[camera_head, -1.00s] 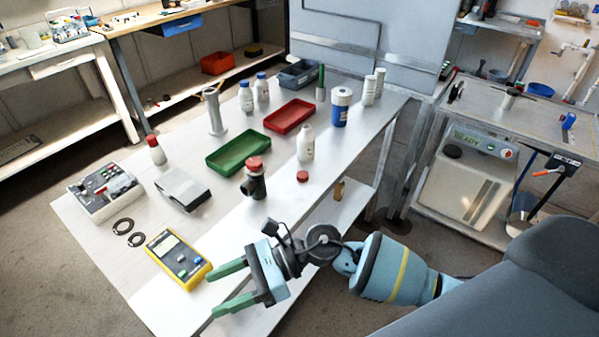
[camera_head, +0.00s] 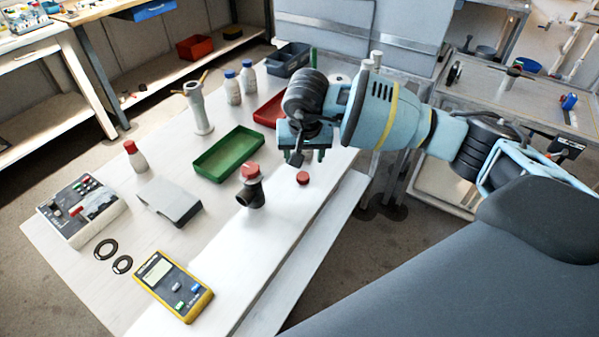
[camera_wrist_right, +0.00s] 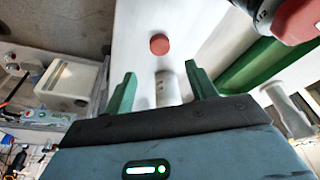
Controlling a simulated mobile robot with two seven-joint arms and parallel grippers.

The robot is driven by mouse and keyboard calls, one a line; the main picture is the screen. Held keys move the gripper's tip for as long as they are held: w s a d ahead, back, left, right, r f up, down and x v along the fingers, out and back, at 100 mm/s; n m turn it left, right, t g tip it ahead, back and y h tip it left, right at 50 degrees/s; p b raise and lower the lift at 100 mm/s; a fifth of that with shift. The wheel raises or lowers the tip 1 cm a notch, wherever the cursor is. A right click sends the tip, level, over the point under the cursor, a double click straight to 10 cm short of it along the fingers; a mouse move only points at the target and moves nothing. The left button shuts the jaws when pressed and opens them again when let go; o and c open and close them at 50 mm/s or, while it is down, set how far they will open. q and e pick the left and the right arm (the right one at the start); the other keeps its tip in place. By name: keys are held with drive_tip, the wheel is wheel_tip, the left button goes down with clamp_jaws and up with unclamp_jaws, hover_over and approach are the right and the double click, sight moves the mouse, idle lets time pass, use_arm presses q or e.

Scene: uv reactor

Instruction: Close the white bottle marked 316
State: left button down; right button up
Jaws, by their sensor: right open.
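The open white bottle (camera_wrist_right: 167,88) shows in the right wrist view between my right gripper's green fingers, apart from both; its lettering is too small to read. In the head view my right gripper and arm hide it. A loose red cap (camera_head: 302,178) lies on the table just in front of the gripper; it also shows in the right wrist view (camera_wrist_right: 159,44). My right gripper (camera_head: 302,155) is open, pointing down over the bottle's place. My left gripper is not in view.
A dark fitting with a red top (camera_head: 252,188) stands left of the loose cap. A green tray (camera_head: 228,154) lies behind it, and a red tray (camera_head: 268,110) is partly hidden by my arm. A white bottle with a red cap (camera_head: 135,156) stands at the left.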

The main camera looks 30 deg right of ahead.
sight(303, 176)
drive_tip(key=shift+x, duration=1.3)
drive_tip(key=shift+s+a, duration=0.1)
drive_tip(key=shift+x, duration=2.7)
drive_tip(key=shift+s+a, duration=0.1)
drive_tip(key=shift+s, duration=0.05)
drive_tip(key=c, duration=1.1)
